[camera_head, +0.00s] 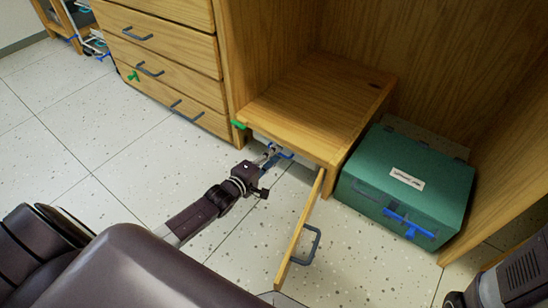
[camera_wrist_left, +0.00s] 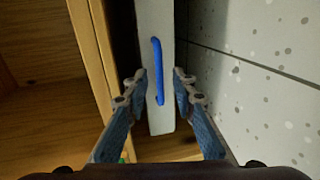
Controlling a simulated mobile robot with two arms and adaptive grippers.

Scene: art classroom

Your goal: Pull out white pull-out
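The white pull-out (camera_wrist_left: 146,22) shows in the left wrist view as a narrow pale front with a long blue handle (camera_wrist_left: 158,70). In the head view it sits low under the wooden shelf of the cabinet, with only a little of its blue handle (camera_head: 285,155) showing beside my gripper. My left gripper (camera_head: 270,154) is in front of it. In the left wrist view its two fingers (camera_wrist_left: 160,82) are apart, one on each side of the handle, with nothing clasped. I cannot tell how far the handle is from the fingertips. My right gripper is not in view.
A wooden door (camera_head: 299,235) with a grey handle stands open to the right of my left gripper. A green box (camera_head: 445,185) with a blue handle is further right. Closed wooden drawers (camera_head: 170,45) stand at the upper left. The speckled floor (camera_head: 60,125) at left is clear.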

